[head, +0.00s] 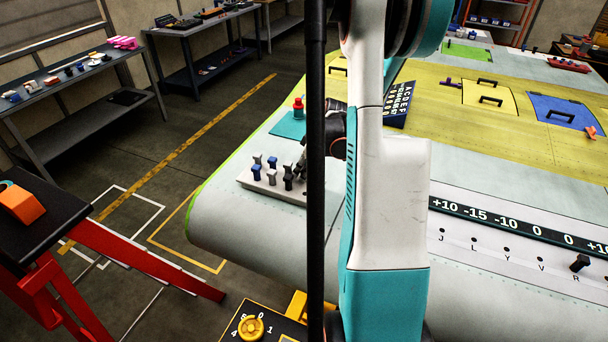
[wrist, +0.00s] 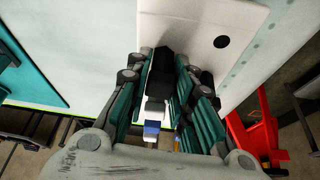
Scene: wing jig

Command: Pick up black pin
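A white pin block (head: 252,183) stands on the pale wing surface, holding several grey, blue and black pins. A black pin (head: 289,172) stands near its right end. My gripper (head: 304,165) is low over that end, partly hidden by the dark pole and my arm. In the wrist view, my gripper (wrist: 161,80) has its fingers apart on either side of a black pin (wrist: 160,62). I cannot tell whether either finger touches it. The block (wrist: 195,22) has an empty hole beside the black pin.
Another black pin (head: 579,263) stands in the labelled strip (head: 500,220) at right. A red-topped item (head: 298,106) stands on a teal mat (head: 286,126) behind the block. A red-legged stand (head: 120,262) is at left. Open floor lies beyond the wing's left edge.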

